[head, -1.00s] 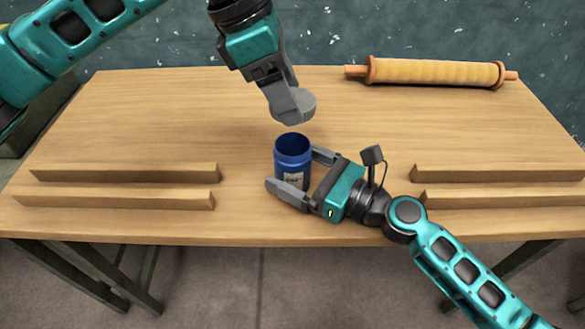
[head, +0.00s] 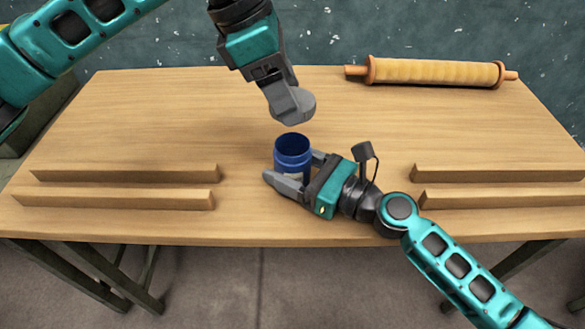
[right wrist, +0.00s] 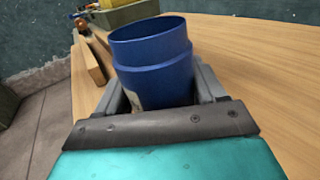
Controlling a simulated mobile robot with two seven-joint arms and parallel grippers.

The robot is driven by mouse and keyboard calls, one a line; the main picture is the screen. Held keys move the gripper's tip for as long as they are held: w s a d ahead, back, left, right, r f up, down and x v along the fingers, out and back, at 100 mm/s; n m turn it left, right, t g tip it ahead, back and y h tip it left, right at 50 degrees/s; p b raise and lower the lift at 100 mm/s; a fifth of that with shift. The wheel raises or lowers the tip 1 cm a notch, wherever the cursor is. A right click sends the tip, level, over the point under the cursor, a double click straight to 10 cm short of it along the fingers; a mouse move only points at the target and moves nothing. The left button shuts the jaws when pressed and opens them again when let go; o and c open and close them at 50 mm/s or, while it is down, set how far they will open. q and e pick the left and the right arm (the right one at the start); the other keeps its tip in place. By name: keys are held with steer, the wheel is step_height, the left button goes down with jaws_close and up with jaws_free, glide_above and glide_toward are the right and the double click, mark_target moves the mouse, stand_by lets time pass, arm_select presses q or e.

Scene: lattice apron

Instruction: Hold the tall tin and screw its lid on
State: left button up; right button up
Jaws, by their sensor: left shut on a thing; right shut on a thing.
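The tall tin (head: 292,145) is blue, open at the top and upright on the table. My right gripper (head: 293,172) is shut on its lower body from the right, with one finger on each side. In the right wrist view the tin (right wrist: 152,62) stands between the fingers, its rim clear above them. My left gripper (head: 288,98) is shut on a grey round lid (head: 303,107). It holds the lid above the tin and apart from it, roughly over the opening. The fingers partly hide the lid and the tin's label.
Wooden rails lie in pairs at the left (head: 125,173) and right (head: 500,173) of the table (head: 170,110). A rolling pin (head: 435,72) lies at the back right. The back left and middle are clear. A green box (right wrist: 125,13) shows in the right wrist view.

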steer(key=c, duration=0.6)
arm_select(q)
glide_above(288, 160)
steer(key=w, duration=0.3)
steer(key=shift+s+a+f, duration=0.15)
steer(key=shift+f, duration=2.3)
steer(key=shift+f, duration=0.9)
steer(key=shift+f, duration=0.55)
